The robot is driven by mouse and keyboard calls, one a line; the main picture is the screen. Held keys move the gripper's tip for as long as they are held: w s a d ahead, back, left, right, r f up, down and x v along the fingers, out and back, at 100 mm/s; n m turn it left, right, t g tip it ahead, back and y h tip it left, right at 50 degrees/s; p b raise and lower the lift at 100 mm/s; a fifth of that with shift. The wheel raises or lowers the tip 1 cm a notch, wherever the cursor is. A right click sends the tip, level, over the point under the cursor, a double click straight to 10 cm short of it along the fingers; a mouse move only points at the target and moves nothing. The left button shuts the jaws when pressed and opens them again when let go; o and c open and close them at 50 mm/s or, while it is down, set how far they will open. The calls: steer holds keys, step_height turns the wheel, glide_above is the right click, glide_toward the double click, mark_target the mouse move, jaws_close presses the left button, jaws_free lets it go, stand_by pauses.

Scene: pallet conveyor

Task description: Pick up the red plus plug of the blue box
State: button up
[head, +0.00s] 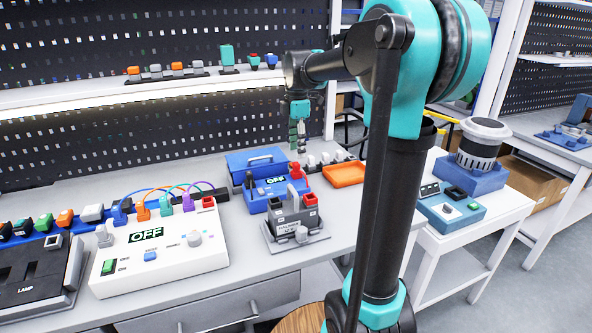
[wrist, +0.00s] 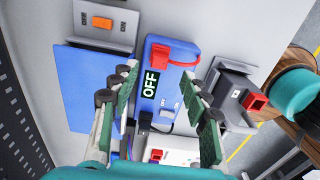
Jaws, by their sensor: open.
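The blue box (head: 256,206) stands on the workbench and carries a tilted "OFF" display. The red plug (head: 295,170) sits at its right rear corner. In the wrist view the blue box (wrist: 167,98) lies beyond and between my fingers, with the red plug (wrist: 176,56) across its upper end. A black plug (head: 249,179) is at the box's left side. My gripper (head: 297,147) points down above the box area, above the red plug. Its fingers (wrist: 160,88) are spread on either side of the box in the wrist view, with nothing between them. The plug's plus mark cannot be made out.
A blue case (head: 238,163) with a handle is behind the box and an orange tray (head: 343,174) right of it. A white console (head: 160,262) with coloured cables is at left.

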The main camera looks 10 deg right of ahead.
mark_target(296, 163)
steer(key=shift+f, duration=3.35)
steer(key=shift+c, duration=0.3)
steer(key=c, duration=1)
